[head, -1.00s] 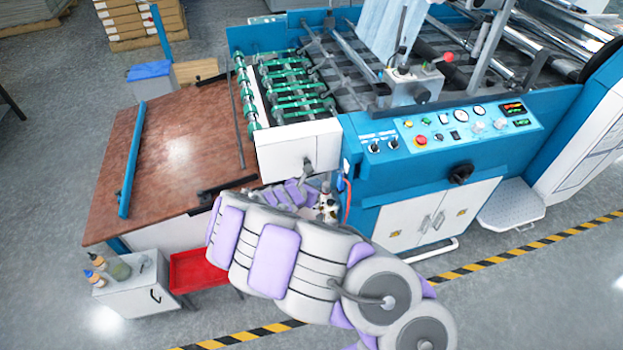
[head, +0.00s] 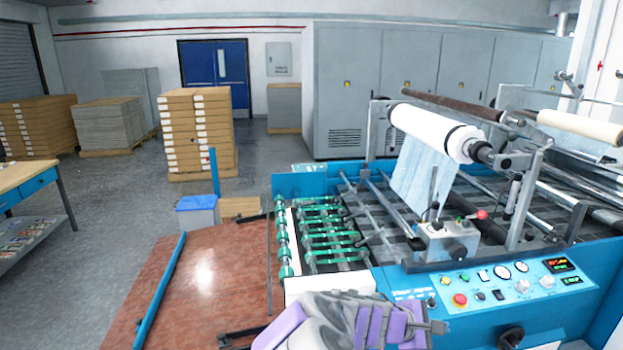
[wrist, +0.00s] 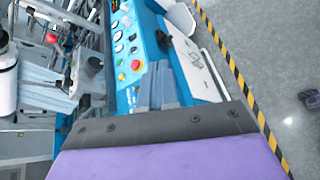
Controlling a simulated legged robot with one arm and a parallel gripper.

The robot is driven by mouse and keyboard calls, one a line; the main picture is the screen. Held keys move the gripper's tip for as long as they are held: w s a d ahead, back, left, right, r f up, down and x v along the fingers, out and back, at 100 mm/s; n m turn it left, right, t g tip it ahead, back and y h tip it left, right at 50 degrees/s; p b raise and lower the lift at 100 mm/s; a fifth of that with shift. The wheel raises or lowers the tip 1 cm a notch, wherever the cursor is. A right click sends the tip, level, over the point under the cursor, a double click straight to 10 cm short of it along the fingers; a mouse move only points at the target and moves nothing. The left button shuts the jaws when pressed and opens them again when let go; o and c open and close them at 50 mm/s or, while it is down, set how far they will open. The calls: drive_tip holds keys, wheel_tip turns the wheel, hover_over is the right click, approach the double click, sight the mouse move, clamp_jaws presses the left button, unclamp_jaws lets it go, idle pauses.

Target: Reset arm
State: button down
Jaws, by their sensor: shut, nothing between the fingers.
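My arm shows at the bottom of the head view, folded in front of the laminating machine. My gripper (head: 437,327) is at its right end, near the machine's control panel (head: 510,282). In the wrist view my gripper (wrist: 158,85) points toward the blue front of the machine, and its fingers are together with nothing held. The purple and dark grey wrist housing fills the bottom of that view. The panel with its red button also shows in the wrist view (wrist: 125,45). I cannot tell the exact gap between gripper and machine.
A white film roll (head: 432,132) sits above the machine. Stacked boxes (head: 196,130) stand behind on open grey floor. A yellow-black floor stripe (wrist: 240,85) runs along the machine's front.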

drive_tip(key=s+r+m+g+y, duration=0.2)
drive_tip(key=s+m, duration=0.3)
drive_tip(key=s, duration=0.4)
drive_tip(key=s+r+m+g+y, duration=0.15)
drive_tip(key=s+m, duration=0.25)
drive_tip(key=s, duration=0.4)
drive_tip(key=s+a+f+m+g+y, duration=0.1)
drive_tip(key=s+a+m+y, duration=0.3)
drive_tip(key=s+a+y, duration=0.4)
drive_tip(key=s+a+g, duration=0.1)
drive_tip(key=s+a, duration=0.5)
drive_tip(key=s, duration=0.3)
drive_tip(key=shift+s+f+m, duration=0.3)
drive_tip(key=shift+s+m, duration=0.05)
drive_tip(key=shift+m, duration=0.05)
drive_tip(key=c, duration=1.8)
unclamp_jaws()
drive_tip(key=shift+y, duration=0.25)
